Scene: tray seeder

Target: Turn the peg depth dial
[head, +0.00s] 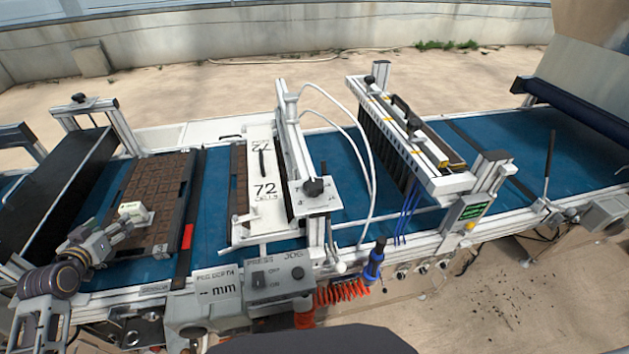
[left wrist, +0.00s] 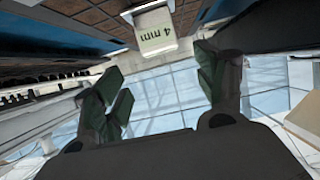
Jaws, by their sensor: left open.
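The grey box at the front edge carries a "PEG DEPTH" and "mm" label (head: 216,281) with an arrow. I cannot make out a dial on it for certain. A black knob (head: 313,187) sits on a marked plate on the white press frame to its upper right. My left gripper (head: 122,228) is over the near part of the brown tray, left of the label. In the left wrist view the gripper (left wrist: 160,72) is open, with nothing between its fingers. A white "4 mm" block (head: 133,211) is just beyond the fingertips; it also shows in the left wrist view (left wrist: 156,32).
The brown cell tray (head: 160,180) lies on the blue conveyor (head: 212,190). A white "72" plate (head: 263,205) is under the press frame. A switch box (head: 279,278) and a coiled orange hose (head: 342,292) are right of the label.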

